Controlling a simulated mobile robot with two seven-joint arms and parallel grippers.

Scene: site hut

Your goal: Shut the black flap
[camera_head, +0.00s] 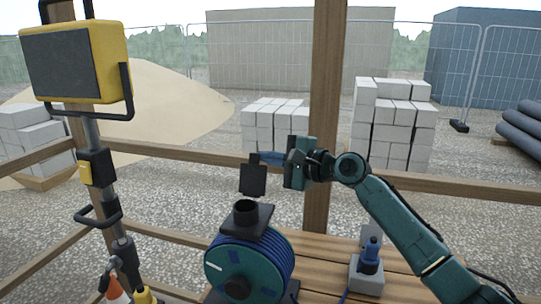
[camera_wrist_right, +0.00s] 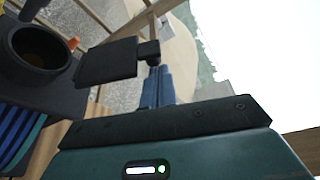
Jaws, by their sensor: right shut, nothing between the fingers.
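The black flap (camera_head: 253,180) stands up, open, behind the round black opening (camera_head: 245,208) on top of the blue cable reel (camera_head: 248,268). In the wrist view the flap (camera_wrist_right: 107,61) lies beside the open black ring (camera_wrist_right: 41,47), with a small tab (camera_wrist_right: 148,51) at its outer end. My right gripper (camera_head: 264,157) is shut and empty, its blue fingers at the flap's upper end. In the wrist view the fingers (camera_wrist_right: 157,85) end right by the tab; I cannot tell whether they touch it. My left gripper is not in view.
A yellow work lamp (camera_head: 75,62) on a pole stands at the left. A grey box with a blue top piece (camera_head: 371,252) sits on the wooden bench (camera_head: 325,266) at the right. A wooden post (camera_head: 325,100) and rail rise behind my right gripper.

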